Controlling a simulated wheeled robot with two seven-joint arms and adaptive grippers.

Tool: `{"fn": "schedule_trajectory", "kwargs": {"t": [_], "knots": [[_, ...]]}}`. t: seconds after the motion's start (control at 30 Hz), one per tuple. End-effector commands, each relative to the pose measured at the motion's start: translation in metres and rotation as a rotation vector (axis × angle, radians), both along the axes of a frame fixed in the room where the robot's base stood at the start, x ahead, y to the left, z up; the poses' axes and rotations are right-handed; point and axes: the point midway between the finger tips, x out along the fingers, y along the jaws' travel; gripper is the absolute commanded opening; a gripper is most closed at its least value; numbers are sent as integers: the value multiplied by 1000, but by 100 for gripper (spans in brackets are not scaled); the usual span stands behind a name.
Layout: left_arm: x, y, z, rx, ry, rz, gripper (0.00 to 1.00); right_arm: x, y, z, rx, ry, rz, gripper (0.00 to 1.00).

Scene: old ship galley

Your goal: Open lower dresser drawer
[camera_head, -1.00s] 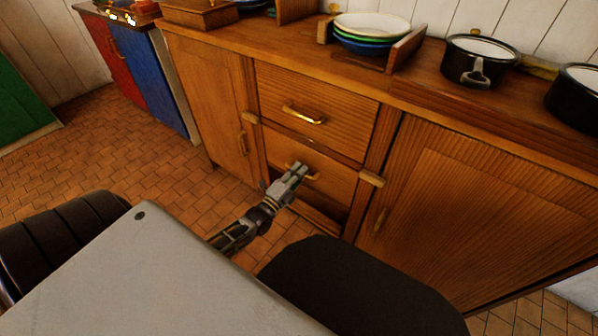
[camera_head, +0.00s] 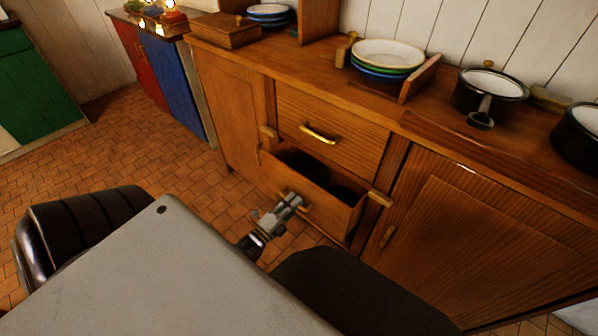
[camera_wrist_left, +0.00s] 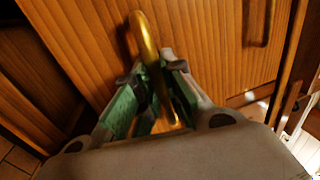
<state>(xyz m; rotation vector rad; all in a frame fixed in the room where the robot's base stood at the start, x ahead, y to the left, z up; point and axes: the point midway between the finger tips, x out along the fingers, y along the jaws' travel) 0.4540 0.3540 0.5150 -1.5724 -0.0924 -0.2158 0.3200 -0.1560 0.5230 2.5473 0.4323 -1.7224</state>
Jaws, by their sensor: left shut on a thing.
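The wooden dresser (camera_head: 232,120) stands ahead, with an upper drawer (camera_head: 350,138) that is closed and has a brass handle (camera_head: 318,134). The lower drawer (camera_head: 335,208) below it is pulled partly out, and its dark inside shows from above. My left gripper (camera_head: 293,202) is at the front of the lower drawer. In the left wrist view my left gripper's fingers (camera_wrist_left: 155,95) are shut around the lower drawer's brass handle (camera_wrist_left: 147,45). In the head view the handle is mostly hidden by the gripper. My right gripper is not in view.
Wooden turn latches (camera_head: 268,133) and (camera_head: 380,198) flank the drawers. Stacked plates (camera_head: 388,55) and black pots (camera_head: 490,88) stand on the dresser top. A right-hand cupboard door (camera_head: 480,240) is closed. Tiled floor (camera_head: 110,165) is free at the left.

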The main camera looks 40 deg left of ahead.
Motion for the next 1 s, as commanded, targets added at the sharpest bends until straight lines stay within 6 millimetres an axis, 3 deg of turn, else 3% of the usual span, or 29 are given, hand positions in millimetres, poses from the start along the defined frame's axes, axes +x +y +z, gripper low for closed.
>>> {"fn": "schedule_trajectory", "kwargs": {"t": [0.1, 0.37, 0.67, 1.0], "knots": [[-13, 1, 0, -1, 5, 1, 0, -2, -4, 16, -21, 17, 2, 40], [-33, 2, 0, -2, 4, 0, 0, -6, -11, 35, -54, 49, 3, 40], [-59, 4, -1, -2, 6, 1, 0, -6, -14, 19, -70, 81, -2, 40], [-104, 8, 0, -2, 6, 2, 0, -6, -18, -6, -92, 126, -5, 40]]}}
